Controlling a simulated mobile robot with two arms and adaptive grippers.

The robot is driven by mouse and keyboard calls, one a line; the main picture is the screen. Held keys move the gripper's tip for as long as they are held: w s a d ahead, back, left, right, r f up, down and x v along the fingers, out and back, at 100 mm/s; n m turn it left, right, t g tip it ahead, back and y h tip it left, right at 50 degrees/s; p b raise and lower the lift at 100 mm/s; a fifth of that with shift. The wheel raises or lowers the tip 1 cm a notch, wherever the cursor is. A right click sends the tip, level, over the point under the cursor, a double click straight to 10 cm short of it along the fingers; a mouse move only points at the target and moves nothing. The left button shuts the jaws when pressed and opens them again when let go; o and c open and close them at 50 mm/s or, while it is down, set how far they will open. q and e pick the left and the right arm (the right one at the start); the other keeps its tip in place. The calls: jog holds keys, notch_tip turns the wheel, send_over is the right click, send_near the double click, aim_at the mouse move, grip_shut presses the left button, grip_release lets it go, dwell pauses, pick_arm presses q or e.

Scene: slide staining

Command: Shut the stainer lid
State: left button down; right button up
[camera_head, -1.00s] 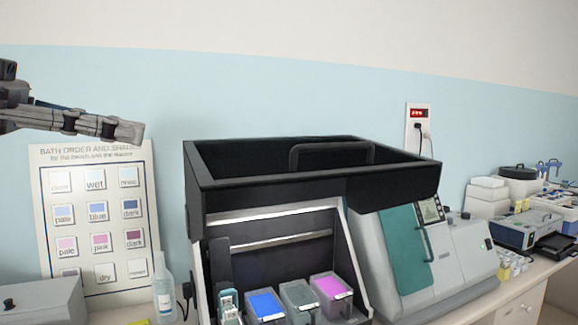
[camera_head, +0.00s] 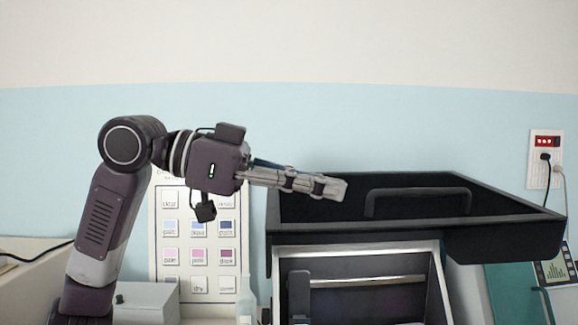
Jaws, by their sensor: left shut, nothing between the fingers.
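The stainer lid (camera_head: 500,222) is a black, tray-like cover with a raised rim and a bar handle (camera_head: 417,190). It stands raised, and the stainer's front (camera_head: 360,251) is open below it. A dark upright arm (camera_head: 299,296) shows inside the stainer at its left. My left gripper (camera_head: 338,189) is shut and empty, its fingers pointing right. In the picture it overlaps the left part of the lid, left of the handle; I cannot tell whether it touches. My right gripper is not in view.
A chart of coloured squares (camera_head: 170,262) stands behind my left arm. A bottle (camera_head: 246,300) and a grey box (camera_head: 148,300) are left of the stainer. A grey and teal device (camera_head: 512,294) stands close at the right. A wall socket (camera_head: 545,160) has a cord plugged in.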

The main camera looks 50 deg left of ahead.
aim_at(333, 230)
pick_arm(q)
jog(key=f, duration=0.2)
jog(key=w+f, duration=0.1)
jog(key=f, duration=0.1)
jog(key=shift+d+b, duration=0.15)
jog(key=shift+b, duration=0.2)
jog(key=shift+w+f, duration=0.15)
jog(key=shift+d, duration=0.1)
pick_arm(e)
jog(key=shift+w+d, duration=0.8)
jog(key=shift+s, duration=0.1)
